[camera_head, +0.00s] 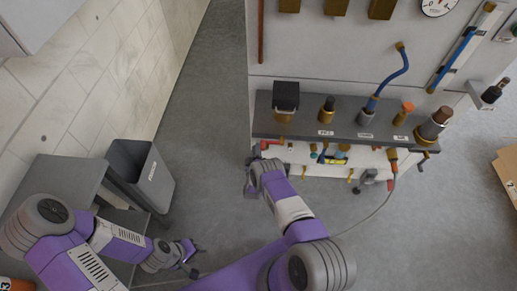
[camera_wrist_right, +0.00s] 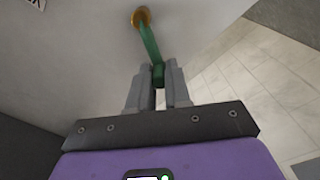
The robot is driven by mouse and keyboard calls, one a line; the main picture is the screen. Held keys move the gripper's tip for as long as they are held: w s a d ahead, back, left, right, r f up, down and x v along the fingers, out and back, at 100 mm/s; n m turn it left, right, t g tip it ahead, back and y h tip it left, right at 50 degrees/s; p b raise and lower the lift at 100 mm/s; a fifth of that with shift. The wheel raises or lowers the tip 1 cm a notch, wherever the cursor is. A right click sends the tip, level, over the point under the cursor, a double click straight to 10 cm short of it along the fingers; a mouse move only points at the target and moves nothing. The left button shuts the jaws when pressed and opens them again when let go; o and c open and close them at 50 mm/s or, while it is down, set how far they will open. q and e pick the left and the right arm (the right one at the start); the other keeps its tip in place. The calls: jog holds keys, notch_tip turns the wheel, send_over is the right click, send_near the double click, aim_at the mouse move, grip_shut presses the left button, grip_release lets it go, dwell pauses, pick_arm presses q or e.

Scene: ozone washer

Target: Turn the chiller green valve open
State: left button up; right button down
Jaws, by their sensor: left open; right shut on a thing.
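The green valve handle (camera_wrist_right: 150,45) is a slim green lever on a round brass fitting (camera_wrist_right: 141,17) in the white panel, seen in the right wrist view. My right gripper (camera_wrist_right: 158,78) is shut on the lever's free end, with a grey finger on either side. In the head view, my right gripper (camera_head: 251,178) is at the lower left corner of the washer panel, and I cannot make out the green lever there. My left gripper (camera_head: 190,260) is open and empty, low over the floor, well away from the panel.
The washer panel has a dark shelf (camera_head: 345,130) with several fittings above the valves. A red handle (camera_head: 270,143) is close to my right wrist. A grey bin (camera_head: 140,173) stands by the left wall. A cardboard box (camera_head: 507,170) is at right. The floor between bin and panel is clear.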

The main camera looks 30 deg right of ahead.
jog(key=shift+a+f+n, duration=0.15)
jog(key=shift+f+n, duration=0.65)
jog(key=shift+n, duration=0.65)
jog(key=shift+a+f+n, duration=0.15)
jog(key=shift+f+n, duration=0.65)
jog(key=shift+n, duration=0.65)
jog(key=c, duration=1.1)
grip_release()
jog(key=shift+r, duration=0.1)
jog(key=p+v, duration=0.3)
jog(key=v, duration=0.4)
jog(key=shift+s+a, duration=0.15)
jog(key=shift+s, duration=0.05)
